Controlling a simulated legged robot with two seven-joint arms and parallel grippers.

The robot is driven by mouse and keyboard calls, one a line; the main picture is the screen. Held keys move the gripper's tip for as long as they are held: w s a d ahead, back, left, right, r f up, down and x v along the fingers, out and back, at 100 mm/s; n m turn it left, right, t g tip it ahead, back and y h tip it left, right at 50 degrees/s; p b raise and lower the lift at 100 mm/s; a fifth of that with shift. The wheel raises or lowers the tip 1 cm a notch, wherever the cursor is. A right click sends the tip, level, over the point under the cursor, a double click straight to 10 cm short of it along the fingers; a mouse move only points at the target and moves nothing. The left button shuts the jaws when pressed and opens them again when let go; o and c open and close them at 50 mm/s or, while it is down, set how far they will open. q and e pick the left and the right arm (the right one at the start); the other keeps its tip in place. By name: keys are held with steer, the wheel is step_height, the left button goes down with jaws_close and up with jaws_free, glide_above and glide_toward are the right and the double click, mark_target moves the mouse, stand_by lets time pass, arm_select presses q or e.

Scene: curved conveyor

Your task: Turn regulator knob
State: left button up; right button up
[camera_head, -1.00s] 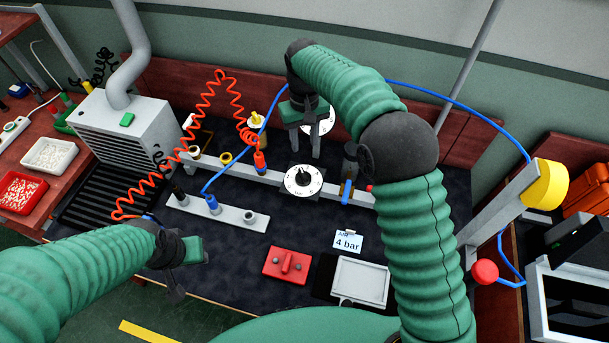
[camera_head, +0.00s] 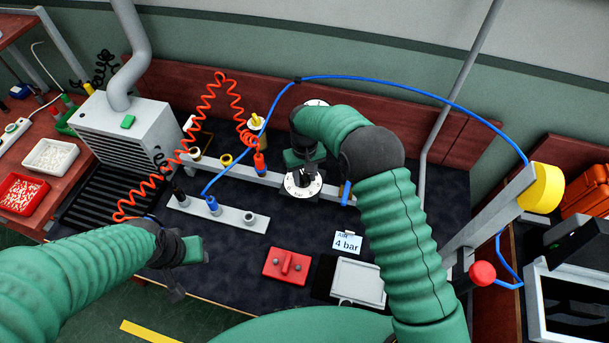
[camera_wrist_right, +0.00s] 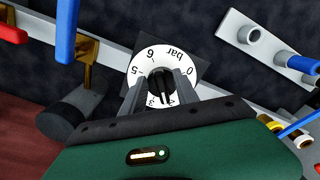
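The regulator knob is a small black knob (camera_wrist_right: 160,78) at the centre of a white round dial (camera_wrist_right: 146,62) marked in bar. In the head view the dial (camera_head: 292,188) sits on the grey rail and is partly covered by my right gripper (camera_head: 303,174). In the right wrist view the right gripper (camera_wrist_right: 161,88) has its two grey fingers apart, one on each side of the knob, over the dial; I cannot tell whether they touch it. My left gripper (camera_head: 184,271) hangs over the bench's front left edge, away from the knob; its finger gap is unclear.
A sign reading 4 bar (camera_head: 347,242) stands on the dark bench. A red block (camera_head: 287,265) and a grey tray (camera_head: 358,282) lie at the front. A blue hose (camera_head: 420,92) arches behind my right arm, and a coiled red hose (camera_head: 205,110) stands left.

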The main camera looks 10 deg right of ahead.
jaws_close()
steer(key=shift+n, duration=0.4)
steer(key=n, duration=0.5)
steer(key=shift+w+d+n, duration=0.2)
steer(key=shift+d+n, duration=0.1)
steer(key=shift+d, duration=0.1)
steer(key=n, duration=0.6)
steer(key=shift+w+d+p, duration=0.2)
steer(key=shift+w+p, duration=0.1)
steer(key=shift+w, duration=0.05)
steer(key=n, duration=0.5)
steer(key=shift+w+r+n, duration=0.1)
steer(key=shift+w+n, duration=0.3)
steer(key=n, duration=0.5)
steer(key=shift+w+a+n, duration=0.15)
steer(key=shift+w+n, duration=0.15)
steer(key=shift+w, duration=0.05)
steer(key=shift+r, duration=0.1)
jaws_free()
